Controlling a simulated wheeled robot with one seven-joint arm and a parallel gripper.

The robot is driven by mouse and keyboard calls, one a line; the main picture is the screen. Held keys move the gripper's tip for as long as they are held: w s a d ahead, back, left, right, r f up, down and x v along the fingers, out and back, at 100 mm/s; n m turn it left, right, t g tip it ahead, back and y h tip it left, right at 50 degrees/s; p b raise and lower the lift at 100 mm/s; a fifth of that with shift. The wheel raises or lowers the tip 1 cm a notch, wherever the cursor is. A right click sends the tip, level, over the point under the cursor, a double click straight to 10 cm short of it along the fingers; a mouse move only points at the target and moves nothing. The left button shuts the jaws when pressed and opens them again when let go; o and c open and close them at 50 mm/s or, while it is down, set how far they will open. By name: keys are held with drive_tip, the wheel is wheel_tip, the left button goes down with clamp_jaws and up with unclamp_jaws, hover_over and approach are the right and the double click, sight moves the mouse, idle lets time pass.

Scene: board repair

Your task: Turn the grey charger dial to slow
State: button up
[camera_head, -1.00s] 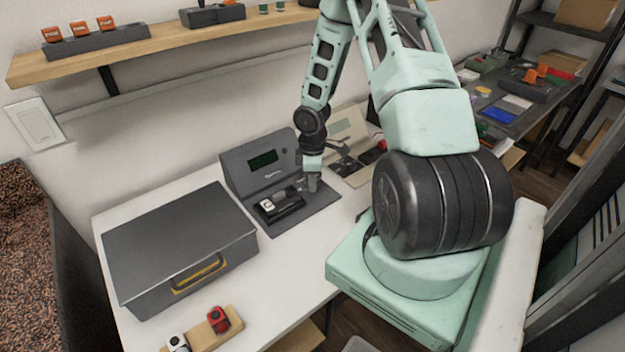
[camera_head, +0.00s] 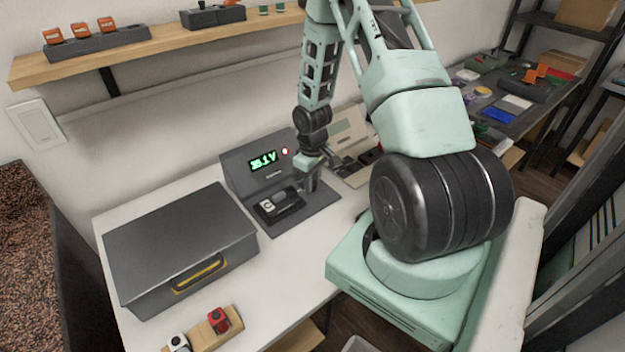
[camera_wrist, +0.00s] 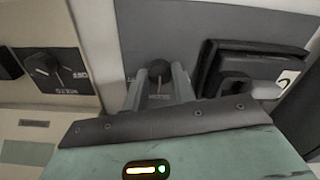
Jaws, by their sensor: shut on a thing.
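The grey charger (camera_head: 240,170) stands on the white table against the wall; its display (camera_head: 262,160) glows green with a voltage reading and a red light (camera_head: 284,151) is lit beside it. A dark battery pack with a pale label (camera_head: 267,205) sits on its base. My gripper (camera_head: 310,184) is low at the right part of that base. In the wrist view my gripper (camera_wrist: 159,82) is shut on the charger's dark dial (camera_wrist: 159,68), one finger on each side. The lettering around this dial is mostly hidden, so its setting cannot be read.
A beige charger (camera_head: 345,130) with its own dark dial (camera_wrist: 45,66) stands close on the right. A dark grey case (camera_head: 180,240) with a yellow-edged handle is on the left. A wooden holder (camera_head: 201,335) with a red and a white item is at the front. White table between is clear.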

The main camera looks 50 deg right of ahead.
drive_tip(key=shift+w, duration=0.1)
idle(0.3)
drive_tip(key=o, duration=1)
wheel_tip(320, 180, up, 17)
drive_tip(key=shift+r, duration=0.2)
drive_tip(key=a+r+n, duration=0.2)
drive_tip(key=a+r, duration=0.1)
drive_tip(key=a, duration=0.9)
drive_tip(key=a+r+n, duration=0.1)
drive_tip(key=a+r, duration=0.1)
drive_tip(key=a, duration=0.9)
drive_tip(key=s+a+r+n, duration=0.1)
drive_tip(key=s+a, duration=0.4)
drive_tip(key=s, duration=0.1)
drive_tip(key=s+a+r+n, duration=0.1)
drive_tip(key=s+a, duration=0.5)
drive_tip(key=s+a+r+n, duration=0.1)
drive_tip(key=s+a+n, duration=0.1)
drive_tip(key=s+a, duration=0.4)
drive_tip(key=shift+a+r+y, duration=0.1)
drive_tip(key=shift+r+y, duration=0.2)
drive_tip(key=shift+r, duration=0.1)
